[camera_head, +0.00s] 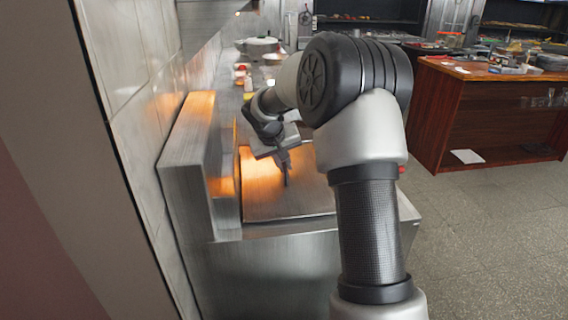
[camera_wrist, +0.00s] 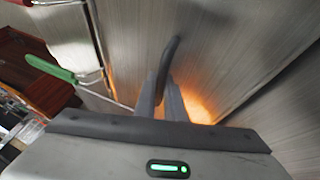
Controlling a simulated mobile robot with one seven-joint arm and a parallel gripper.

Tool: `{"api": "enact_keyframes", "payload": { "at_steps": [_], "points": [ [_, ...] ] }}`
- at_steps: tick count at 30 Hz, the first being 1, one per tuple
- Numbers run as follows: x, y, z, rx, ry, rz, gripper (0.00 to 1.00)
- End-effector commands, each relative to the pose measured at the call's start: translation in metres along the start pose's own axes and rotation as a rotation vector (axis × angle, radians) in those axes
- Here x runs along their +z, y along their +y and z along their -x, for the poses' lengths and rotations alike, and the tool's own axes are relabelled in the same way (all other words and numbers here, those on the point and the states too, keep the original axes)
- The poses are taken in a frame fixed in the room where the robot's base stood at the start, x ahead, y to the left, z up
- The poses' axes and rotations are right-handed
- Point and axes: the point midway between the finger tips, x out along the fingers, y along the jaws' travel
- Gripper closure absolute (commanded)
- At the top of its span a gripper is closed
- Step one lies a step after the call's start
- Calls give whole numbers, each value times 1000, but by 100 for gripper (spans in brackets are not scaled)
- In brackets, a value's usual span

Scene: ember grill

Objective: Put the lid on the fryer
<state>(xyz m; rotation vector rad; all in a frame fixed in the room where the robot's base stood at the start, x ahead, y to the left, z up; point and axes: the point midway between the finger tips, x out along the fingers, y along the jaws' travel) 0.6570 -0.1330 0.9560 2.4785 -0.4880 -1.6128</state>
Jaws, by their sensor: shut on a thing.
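The lid (camera_head: 290,202) is a flat brushed-metal plate with a dark handle. In the head view it lies roughly level over the top of the steel fryer (camera_head: 270,270); I cannot tell whether it rests fully on it. My gripper (camera_head: 284,160) is above the lid, with its fingers pointing down. In the wrist view my gripper (camera_wrist: 163,98) is shut on the lid's dark curved handle (camera_wrist: 168,58). The metal lid surface (camera_wrist: 215,40) shows behind the handle. My arm hides part of the fryer's right side in the head view.
A green-handled basket (camera_wrist: 50,68) is close on the left in the wrist view. A steel backsplash (camera_head: 185,165) and tiled wall stand left of the fryer. A pot (camera_head: 257,45) and bottles are behind. A wooden counter (camera_head: 490,110) stands right, past open floor.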

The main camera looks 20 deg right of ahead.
Motion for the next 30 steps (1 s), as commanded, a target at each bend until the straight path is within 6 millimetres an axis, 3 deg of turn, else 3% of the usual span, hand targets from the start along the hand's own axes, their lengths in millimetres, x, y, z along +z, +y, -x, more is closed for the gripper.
{"api": "enact_keyframes", "payload": {
  "at_steps": [24, 25, 27, 30],
  "points": [
    [3, -3, -8, 0, 3, 0, 100],
    [3, -3, -7, -1, 4, 0, 89],
    [2, -3, -7, 0, 3, 0, 77],
    [3, -3, -7, 0, 2, 0, 68]
  ]
}}
